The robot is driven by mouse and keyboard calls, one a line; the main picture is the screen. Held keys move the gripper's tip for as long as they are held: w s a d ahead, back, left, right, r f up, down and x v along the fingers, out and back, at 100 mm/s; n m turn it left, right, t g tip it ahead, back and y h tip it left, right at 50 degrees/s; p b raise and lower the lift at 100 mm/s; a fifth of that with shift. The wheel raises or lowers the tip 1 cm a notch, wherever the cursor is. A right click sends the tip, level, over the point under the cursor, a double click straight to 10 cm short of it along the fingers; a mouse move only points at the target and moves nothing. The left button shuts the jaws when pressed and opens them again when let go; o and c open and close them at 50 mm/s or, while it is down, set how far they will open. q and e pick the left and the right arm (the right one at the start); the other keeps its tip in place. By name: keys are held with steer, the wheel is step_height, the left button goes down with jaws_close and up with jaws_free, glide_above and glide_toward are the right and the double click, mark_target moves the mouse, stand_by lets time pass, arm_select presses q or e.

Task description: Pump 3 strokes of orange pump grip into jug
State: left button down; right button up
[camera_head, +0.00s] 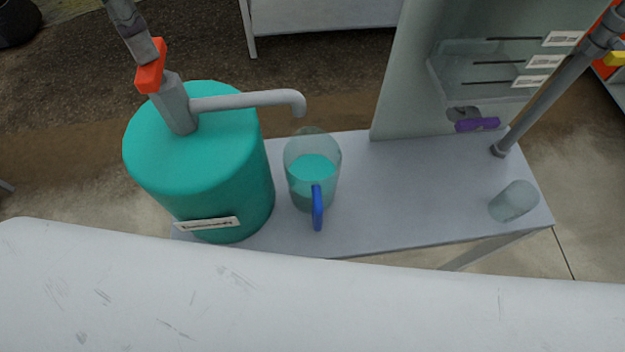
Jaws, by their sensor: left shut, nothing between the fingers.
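A teal drum (200,150) stands at the left end of the grey bench and carries a grey pump with a curved spout (250,100). The orange pump grip (150,68) sits on top of the pump body. My left gripper (147,52) comes down from the top left, shut, with its tip at the top of the orange grip; whether it touches cannot be told. A clear jug (300,195) with a blue handle stands on the bench beside the drum, with teal liquid inside. The spout's end is above the jug's far rim.
A clear cup (513,201) stands at the bench's (420,200) right end. The bench between jug and cup is clear.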

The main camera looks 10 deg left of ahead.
arm_select(q)
steer(key=shift+f, duration=0.35)
steer(key=shift+r, duration=0.25)
steer(key=shift+r+p, duration=2.2)
steer(key=shift+r, duration=0.7)
steer(key=shift+r, duration=0.1)
step_height(320, 180, up, 6)
steer(key=p, duration=0.4)
